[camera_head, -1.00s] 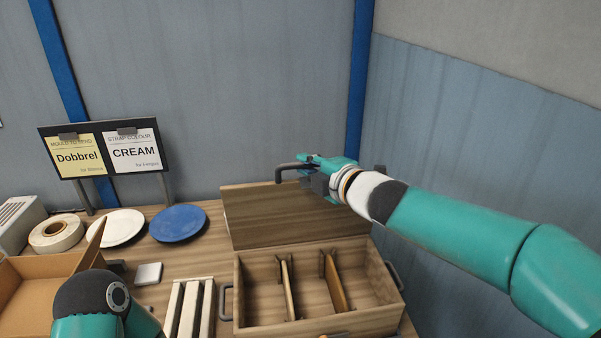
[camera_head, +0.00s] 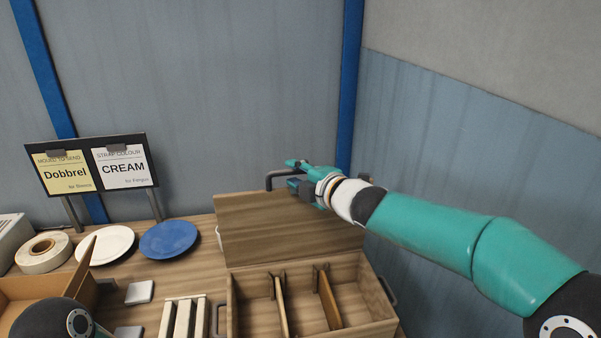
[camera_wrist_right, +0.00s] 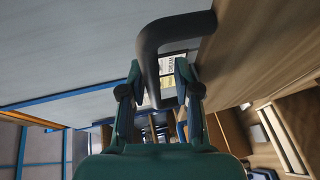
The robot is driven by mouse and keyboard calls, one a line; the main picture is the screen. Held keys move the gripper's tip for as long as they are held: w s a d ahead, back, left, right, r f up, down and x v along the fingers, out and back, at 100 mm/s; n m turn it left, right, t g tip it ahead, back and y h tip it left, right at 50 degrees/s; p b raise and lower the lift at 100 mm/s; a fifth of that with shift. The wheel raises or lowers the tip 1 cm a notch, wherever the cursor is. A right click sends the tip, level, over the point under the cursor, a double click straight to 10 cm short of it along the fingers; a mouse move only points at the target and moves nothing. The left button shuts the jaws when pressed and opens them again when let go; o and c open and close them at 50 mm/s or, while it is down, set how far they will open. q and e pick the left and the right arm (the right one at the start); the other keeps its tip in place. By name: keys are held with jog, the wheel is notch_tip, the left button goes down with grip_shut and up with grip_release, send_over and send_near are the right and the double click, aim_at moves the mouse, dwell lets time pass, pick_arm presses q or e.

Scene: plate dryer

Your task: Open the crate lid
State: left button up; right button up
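The wooden crate (camera_head: 310,330) stands on the table, its divided inside showing. Its lid (camera_head: 285,228) is raised at the back edge, inner face toward me. A dark bar handle (camera_head: 277,178) stands out at the lid's top; it also shows in the right wrist view (camera_wrist_right: 150,50). My right gripper (camera_head: 292,174) is at this handle. In the right wrist view its fingers (camera_wrist_right: 160,85) are spread, with part of the handle between them and gaps visible. Contact with the handle is unclear. My left arm shows at bottom left, but its gripper is out of the picture.
A white plate (camera_head: 104,243), a blue plate (camera_head: 168,239) and a tape roll (camera_head: 43,251) lie left of the crate. Pale bars (camera_head: 183,318) and a cardboard box (camera_head: 30,288) are nearer. A sign stand (camera_head: 93,164) stands behind. A wall is at right.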

jog(key=shift+r, duration=0.15)
jog(key=shift+s+d+r, duration=0.15)
jog(key=shift+s+d, duration=0.15)
jog(key=shift+s, duration=0.05)
jog(key=v, duration=1.1)
jog(key=shift+s, duration=0.1)
